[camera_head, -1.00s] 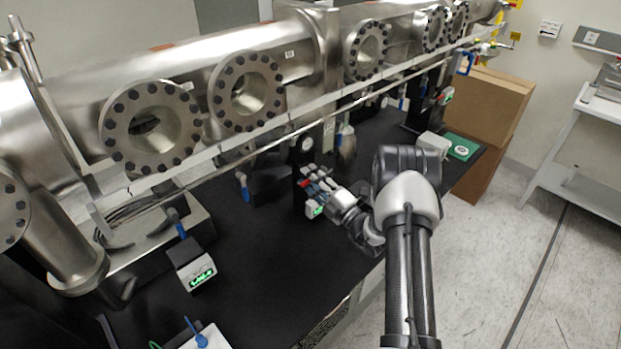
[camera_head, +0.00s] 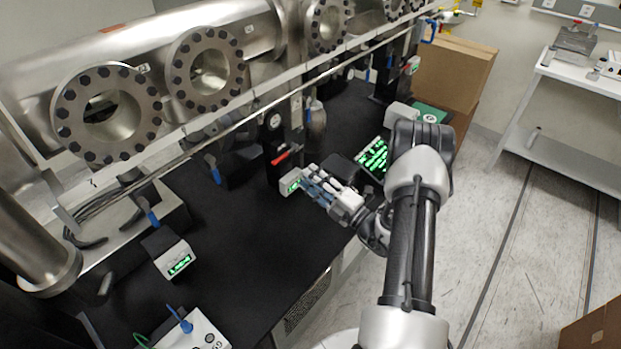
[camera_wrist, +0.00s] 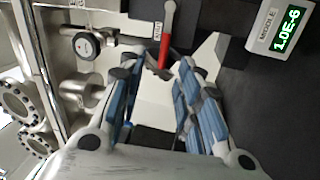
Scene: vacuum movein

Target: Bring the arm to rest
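My gripper (camera_head: 312,186) is at the end of my arm, over the black bench in the middle of the head view. In the wrist view its two blue-padded fingers (camera_wrist: 155,75) are apart, with nothing held between them. A lever with a red handle (camera_wrist: 166,48) lies just beyond the fingertips there. The red handle (camera_head: 283,157) also shows in the head view, up and left of the fingers. My arm is bent, with its elbow raised at the right.
A readout box (camera_wrist: 278,27) showing 1.0E-6 stands beside the lever. A round gauge (camera_wrist: 84,44) and steel pipework are close by. A green-lit screen (camera_head: 372,155) is beside my arm. Cardboard boxes (camera_head: 450,75) stand behind; open floor lies right.

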